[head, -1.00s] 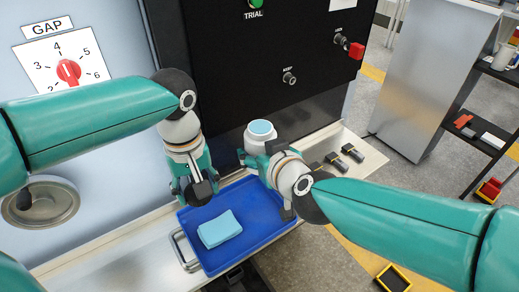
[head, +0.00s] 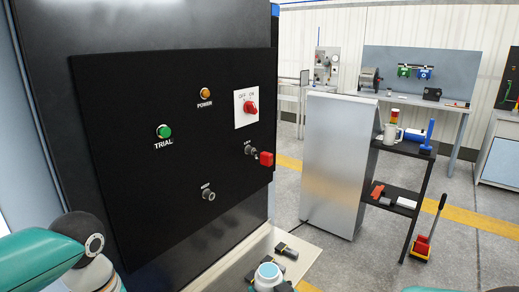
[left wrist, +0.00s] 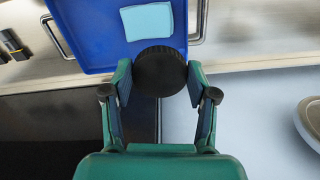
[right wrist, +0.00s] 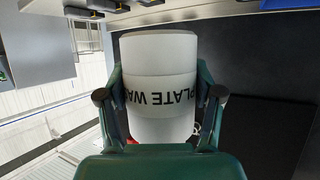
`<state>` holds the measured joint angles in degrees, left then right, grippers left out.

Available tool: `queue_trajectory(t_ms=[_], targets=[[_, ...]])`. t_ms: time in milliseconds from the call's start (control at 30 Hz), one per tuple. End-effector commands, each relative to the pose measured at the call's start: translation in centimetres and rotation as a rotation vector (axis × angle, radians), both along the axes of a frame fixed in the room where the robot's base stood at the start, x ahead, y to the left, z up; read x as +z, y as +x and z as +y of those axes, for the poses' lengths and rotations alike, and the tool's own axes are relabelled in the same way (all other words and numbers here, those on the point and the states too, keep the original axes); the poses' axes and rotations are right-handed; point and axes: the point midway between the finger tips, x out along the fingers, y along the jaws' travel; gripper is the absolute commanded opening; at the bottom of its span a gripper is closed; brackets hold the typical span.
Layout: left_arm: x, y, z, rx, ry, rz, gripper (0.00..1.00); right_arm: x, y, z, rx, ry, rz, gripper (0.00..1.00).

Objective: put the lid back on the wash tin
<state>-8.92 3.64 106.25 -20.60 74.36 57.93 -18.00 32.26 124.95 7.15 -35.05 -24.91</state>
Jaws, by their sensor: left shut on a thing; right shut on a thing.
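My left gripper (left wrist: 159,92) is shut on a dark, ribbed round lid (left wrist: 159,68) in the left wrist view, and the lid appears in front of the blue tray. My right gripper (right wrist: 160,108) is shut around the white wash tin (right wrist: 158,65), whose side reads "PLATE WA". In the head view the tin's pale blue top (head: 268,271) shows at the bottom edge, with no lid on it.
The blue tray (left wrist: 90,45) holds a light blue sponge (left wrist: 147,22). Black-handled parts (head: 287,251) lie on the ledge beside the tin. A black control panel (head: 130,200) rises behind the ledge. A dark shelf cart (head: 400,205) and a grey cabinet (head: 335,165) stand to the right.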

Motion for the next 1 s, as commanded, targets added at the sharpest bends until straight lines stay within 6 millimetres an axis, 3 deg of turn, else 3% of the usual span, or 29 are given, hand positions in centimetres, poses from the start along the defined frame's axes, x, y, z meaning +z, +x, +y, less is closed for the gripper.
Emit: queue_trajectory(t_ms=[33,200,400,600,800,1000], targets=[[0.2,0.0,0.0,0.000,0.000,0.000,0.48,-2.1,0.3,-2.8,-0.047,-0.003,0.011,0.03],[0.4,0.0,0.0,0.000,0.000,0.000,0.48,-7.4,0.4,-10.1,-0.182,-0.001,0.010,0.03],[0.6,0.0,0.0,0.000,0.000,0.000,0.48,-10.5,-0.4,-15.4,-0.287,-0.001,0.002,0.03],[0.7,0.0,0.0,0.000,0.000,0.000,0.48,-11.8,-1.2,-18.3,-0.358,-0.002,-0.001,0.03],[0.7,0.0,0.0,0.000,0.000,0.000,0.48,-9.2,-0.4,-17.7,-0.380,-0.001,-0.008,0.03],[0.7,0.0,0.0,0.000,0.000,0.000,0.48,-8.4,0.0,-17.9,-0.412,-0.002,-0.004,0.03]])
